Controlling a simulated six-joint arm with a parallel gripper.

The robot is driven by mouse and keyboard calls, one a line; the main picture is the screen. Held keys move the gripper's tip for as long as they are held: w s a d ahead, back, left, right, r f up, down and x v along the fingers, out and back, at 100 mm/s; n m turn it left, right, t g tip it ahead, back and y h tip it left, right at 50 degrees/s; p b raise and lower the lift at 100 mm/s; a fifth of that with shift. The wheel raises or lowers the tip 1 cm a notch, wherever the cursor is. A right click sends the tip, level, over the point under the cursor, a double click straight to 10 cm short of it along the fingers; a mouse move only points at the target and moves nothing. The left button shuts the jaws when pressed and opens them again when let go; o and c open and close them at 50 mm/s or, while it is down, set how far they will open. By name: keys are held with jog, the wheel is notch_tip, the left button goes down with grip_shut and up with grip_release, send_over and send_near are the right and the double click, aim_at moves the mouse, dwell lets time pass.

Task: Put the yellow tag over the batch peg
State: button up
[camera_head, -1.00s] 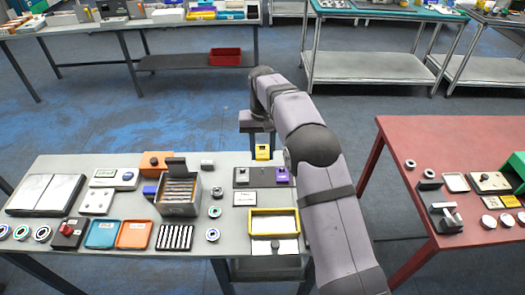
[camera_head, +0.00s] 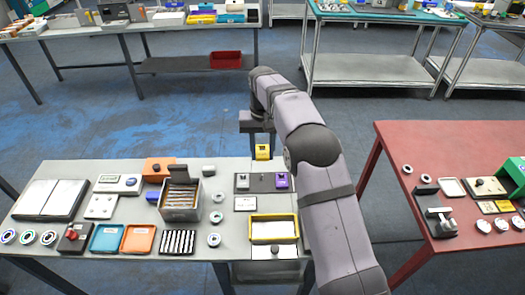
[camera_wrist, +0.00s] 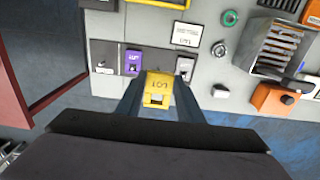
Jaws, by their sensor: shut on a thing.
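My gripper (camera_wrist: 157,98) is shut on the yellow tag (camera_wrist: 157,82), with one finger at each side of it. In the head view the yellow tag (camera_head: 262,151) hangs below my gripper (camera_head: 262,143), at the far edge of the grey table. A dark peg board (camera_head: 262,181) lies on the table with a purple tag (camera_head: 281,180) on its right and a pale grey tag (camera_head: 242,181) on its left. In the wrist view the held tag covers part of the board between the purple tag (camera_wrist: 133,60) and the grey tag (camera_wrist: 184,66). I cannot tell which peg is the batch peg.
A label card (camera_head: 245,203) and a yellow-rimmed tray (camera_head: 273,230) lie nearer on the table. A grey file box (camera_head: 180,198) and an orange block (camera_head: 158,170) stand left of the board. My arm hides part of the table's right side. A red table (camera_head: 445,150) stands to the right.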

dwell(0.3)
jog(key=d+f, duration=0.3)
jog(key=d, duration=0.4)
jog(key=d+f+p, duration=0.1)
jog(key=d+f, duration=0.3)
jog(key=d, duration=0.4)
jog(key=shift+d+f, duration=0.25)
jog(key=shift+f, duration=0.05)
jog(key=shift+f, duration=0.1)
jog(key=shift+f+b, duration=1.35)
jog(key=shift+f, duration=0.3)
jog(key=shift+f+b, duration=0.8)
jog(key=shift+f, duration=1)
dwell(0.8)
